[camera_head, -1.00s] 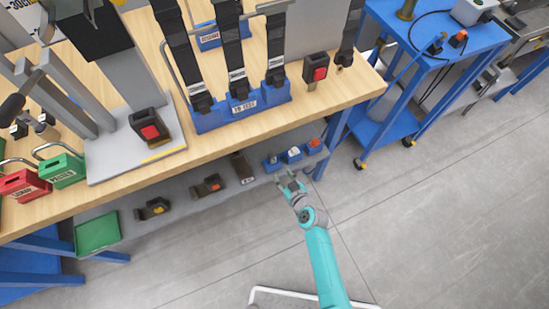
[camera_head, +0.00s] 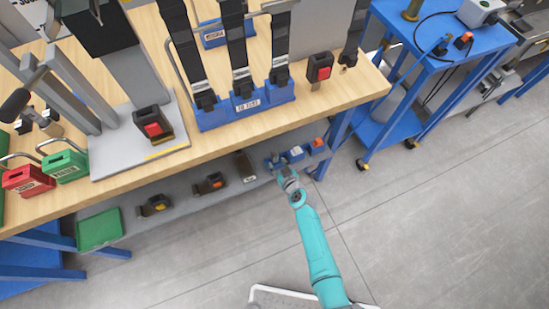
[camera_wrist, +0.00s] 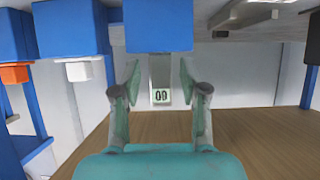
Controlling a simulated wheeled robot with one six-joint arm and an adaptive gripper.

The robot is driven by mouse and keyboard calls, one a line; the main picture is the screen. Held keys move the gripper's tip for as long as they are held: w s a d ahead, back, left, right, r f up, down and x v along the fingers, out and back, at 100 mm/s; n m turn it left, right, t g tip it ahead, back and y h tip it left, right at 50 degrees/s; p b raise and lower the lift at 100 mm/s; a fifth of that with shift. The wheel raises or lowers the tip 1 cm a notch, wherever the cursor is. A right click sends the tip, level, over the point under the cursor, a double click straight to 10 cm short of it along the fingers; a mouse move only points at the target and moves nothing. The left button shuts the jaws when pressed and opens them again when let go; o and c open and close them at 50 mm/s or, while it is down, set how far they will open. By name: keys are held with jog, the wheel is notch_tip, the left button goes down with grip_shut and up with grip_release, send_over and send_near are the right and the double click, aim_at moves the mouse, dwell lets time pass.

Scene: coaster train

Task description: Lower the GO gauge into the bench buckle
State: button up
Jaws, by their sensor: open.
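The GO gauge (camera_wrist: 160,95) shows in the wrist view as a pale grey upright piece with a GO label, seated in a blue block (camera_wrist: 158,28). My gripper (camera_wrist: 160,82) is open, with one finger on each side of the gauge and gaps visible on both sides. In the head view my gripper (camera_head: 283,172) is at the lower shelf, largely hiding the gauge. A black buckle with a red button (camera_head: 319,73) stands near the bench's right front edge. Another such buckle (camera_head: 152,124) is on a grey plate. I cannot tell which is the bench buckle.
Two blue blocks, with white (camera_head: 296,152) and orange (camera_head: 318,142) tops, stand right of my gripper on the shelf. Dark buckles (camera_head: 210,184) and a green tray (camera_head: 99,229) lie to the left. The wooden bench top (camera_head: 330,97) overhangs the shelf.

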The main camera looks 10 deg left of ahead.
aim_at(274, 152)
grip_shut()
jog(key=shift+r, duration=0.1)
jog(key=shift+r, duration=0.1)
jog(key=shift+r, duration=2.75)
jog(key=shift+s+d, duration=0.55)
jog(key=shift+s, duration=0.25)
jog(key=shift+s+d, duration=0.55)
jog(key=shift+s, duration=0.3)
jog(key=shift+s+d, duration=0.55)
jog(key=shift+s, duration=0.25)
